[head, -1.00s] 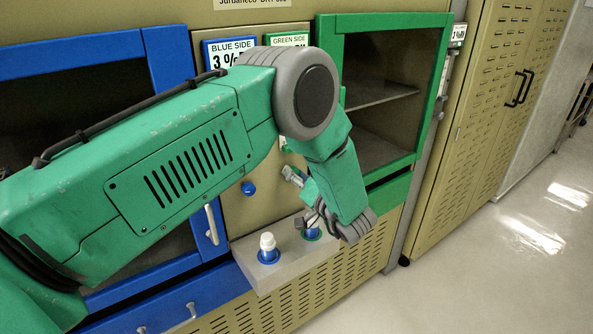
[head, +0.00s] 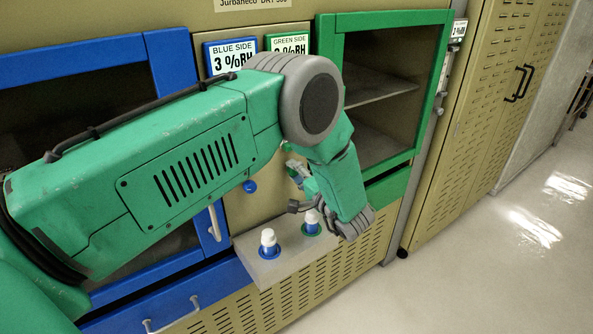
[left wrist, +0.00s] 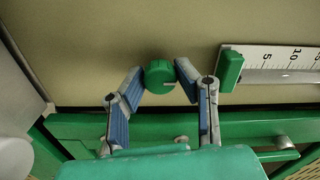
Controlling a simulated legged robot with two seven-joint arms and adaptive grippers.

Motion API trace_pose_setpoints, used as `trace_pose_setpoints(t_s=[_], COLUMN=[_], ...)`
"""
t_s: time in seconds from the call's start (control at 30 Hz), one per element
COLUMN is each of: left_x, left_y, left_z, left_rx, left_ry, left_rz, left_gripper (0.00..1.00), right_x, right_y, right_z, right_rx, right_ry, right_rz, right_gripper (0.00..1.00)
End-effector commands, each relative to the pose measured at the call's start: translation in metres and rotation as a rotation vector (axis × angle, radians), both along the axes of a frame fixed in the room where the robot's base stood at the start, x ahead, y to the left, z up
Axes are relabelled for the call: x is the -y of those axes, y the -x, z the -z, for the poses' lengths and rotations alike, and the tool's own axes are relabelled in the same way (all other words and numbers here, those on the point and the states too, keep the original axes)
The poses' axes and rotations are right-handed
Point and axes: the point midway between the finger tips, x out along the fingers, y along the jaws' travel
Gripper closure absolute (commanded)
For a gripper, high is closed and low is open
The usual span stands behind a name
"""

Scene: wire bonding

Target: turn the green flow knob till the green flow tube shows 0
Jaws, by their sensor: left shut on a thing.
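The green flow knob (left wrist: 160,76) is a round knob with a pale mark on its face, on the beige panel in the left wrist view. My left gripper (left wrist: 161,77) has its two blue-padded fingers on either side of it, shut on it. The green flow tube's white scale (left wrist: 285,57), with 5 and 10 visible, lies right of the knob in the left wrist view. A green block (left wrist: 230,69) sits at its left end; the reading is unclear.
Two white-capped bottles stand on the grey ledge (head: 270,268), one in a blue ring (head: 268,240), one in a green ring (head: 311,220). A blue knob (head: 250,187) is on the panel. The green-framed door (head: 435,80) is at right. Open floor lies further right.

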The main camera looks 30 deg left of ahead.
Motion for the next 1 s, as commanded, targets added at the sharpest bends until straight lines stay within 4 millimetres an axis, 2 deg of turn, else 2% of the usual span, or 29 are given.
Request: trace_pose_setpoints(t_s=[0.67, 0.7, 0.73, 1.0], left_x=[-0.0007, -0.0006, -0.0005, 0.0015], left_y=[-0.0005, -0.0004, -0.0003, 0.0009], left_z=[0.0003, 0.0003, 0.0003, -0.0014], left_rx=[-0.055, -0.055, -0.054, -0.052], left_ry=[-0.022, -0.022, -0.023, -0.024], left_rz=[0.001, 0.001, 0.001, 0.0], left_gripper=[1.0, 0.59, 0.53, 0.53], right_x=[0.0, 0.0, 0.0, 0.0], right_y=[0.0001, 0.0001, 0.0001, 0.0], right_z=[-0.0012, -0.0012, -0.0012, -0.0012], right_rx=[0.0, 0.0, 0.0, 0.0], right_ry=[0.0, 0.0, 0.0, 0.0], right_rz=[0.0, 0.0, 0.0, 0.0], right_gripper=[0.6, 0.6, 0.6, 0.6])
